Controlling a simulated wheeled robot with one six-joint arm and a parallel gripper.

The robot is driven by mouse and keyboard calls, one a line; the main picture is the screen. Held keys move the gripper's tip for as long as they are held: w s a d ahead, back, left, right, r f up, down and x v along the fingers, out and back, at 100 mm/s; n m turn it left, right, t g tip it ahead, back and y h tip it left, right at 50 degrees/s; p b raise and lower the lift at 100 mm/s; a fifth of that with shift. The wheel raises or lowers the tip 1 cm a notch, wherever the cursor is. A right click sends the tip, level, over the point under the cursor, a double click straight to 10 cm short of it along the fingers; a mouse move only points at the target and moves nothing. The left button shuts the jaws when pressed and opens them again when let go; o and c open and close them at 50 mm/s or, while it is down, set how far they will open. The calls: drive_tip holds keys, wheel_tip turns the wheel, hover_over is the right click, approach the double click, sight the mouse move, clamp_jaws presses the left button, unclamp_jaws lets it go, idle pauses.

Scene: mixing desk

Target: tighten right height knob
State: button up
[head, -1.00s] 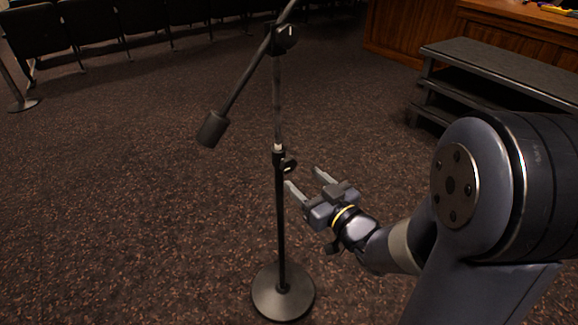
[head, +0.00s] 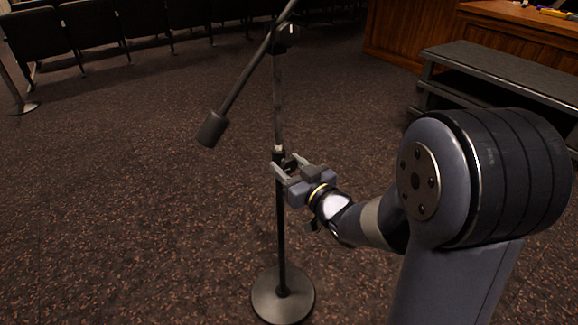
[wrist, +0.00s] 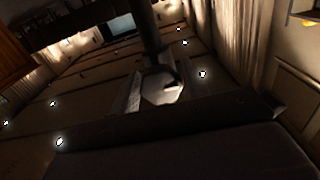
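The microphone stand has a dark upright pole (head: 281,225) on a round base. Its height knob (head: 290,163) sticks out to the right of the collar at mid-pole and is partly hidden by my gripper. In the wrist view the knob (wrist: 161,89) is a pale, faceted shape in front of the dark pole (wrist: 146,35). My gripper (head: 284,163) is at the knob's height, its fingers apart with the knob between or just ahead of them. I cannot tell whether the fingers touch it.
The boom with its counterweight (head: 212,129) slants down to the left above my gripper. The round base (head: 283,300) stands on open carpet. A dark shelved bench (head: 500,70) is at the right, and seats (head: 90,35) line the back.

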drive_tip(key=c, duration=0.6)
drive_tip(key=shift+m, duration=0.8)
drive_tip(key=o, duration=1)
drive_tip(key=shift+p+v, duration=1.05)
drive_tip(key=shift+v, duration=4.4)
drive_tip(key=shift+d, duration=0.1)
